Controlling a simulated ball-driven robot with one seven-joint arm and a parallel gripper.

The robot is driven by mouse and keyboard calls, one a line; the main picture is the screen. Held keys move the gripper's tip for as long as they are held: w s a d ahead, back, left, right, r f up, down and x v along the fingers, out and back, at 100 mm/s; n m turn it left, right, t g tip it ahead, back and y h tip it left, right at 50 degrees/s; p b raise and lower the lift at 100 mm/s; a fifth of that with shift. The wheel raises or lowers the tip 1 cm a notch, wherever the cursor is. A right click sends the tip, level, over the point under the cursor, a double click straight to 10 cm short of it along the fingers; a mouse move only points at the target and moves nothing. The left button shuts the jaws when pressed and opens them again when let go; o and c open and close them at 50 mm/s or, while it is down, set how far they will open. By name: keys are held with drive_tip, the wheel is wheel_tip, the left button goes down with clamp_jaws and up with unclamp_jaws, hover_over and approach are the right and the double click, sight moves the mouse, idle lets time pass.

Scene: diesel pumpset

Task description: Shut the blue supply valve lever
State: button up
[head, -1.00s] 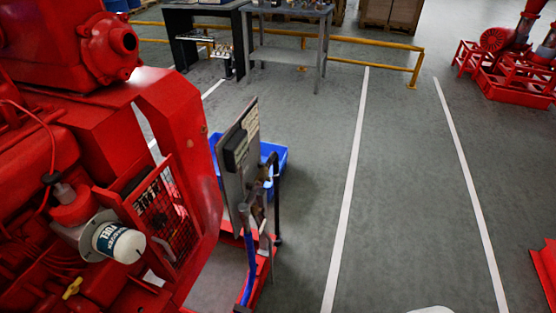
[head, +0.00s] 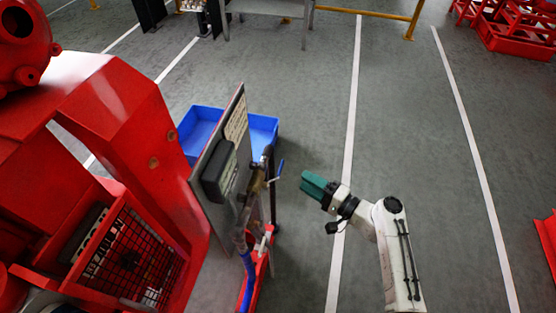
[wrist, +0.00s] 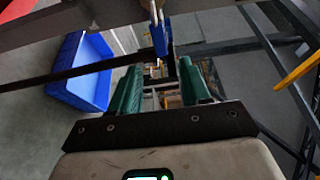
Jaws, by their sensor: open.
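The blue supply valve lever (head: 280,168) sticks out from a brass-coloured valve (head: 258,178) on pipework beside an upright panel in the head view. The lever also shows in the wrist view (wrist: 160,36), at top centre, just beyond and between the fingertips. My gripper (head: 306,185) has green fingers and points left toward the lever, with a small gap between them in the head view. In the wrist view my gripper (wrist: 162,72) is open and nothing is held between its fingers. The lever's exact depth from the fingers is hard to tell.
The grey panel (head: 235,125) carries a dark box and labels. A blue hose (head: 248,282) drops below the valve. A blue bin (head: 264,130) stands behind the panel. Red machinery (head: 105,110) fills the left. Open floor (head: 420,150) lies on the right.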

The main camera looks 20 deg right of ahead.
sight(281, 167)
drive_tip(key=x, duration=1)
drive_tip(key=shift+a+r, duration=0.1)
drive_tip(key=shift+a, duration=0.1)
drive_tip(key=shift+s, duration=0.1)
clamp_jaws()
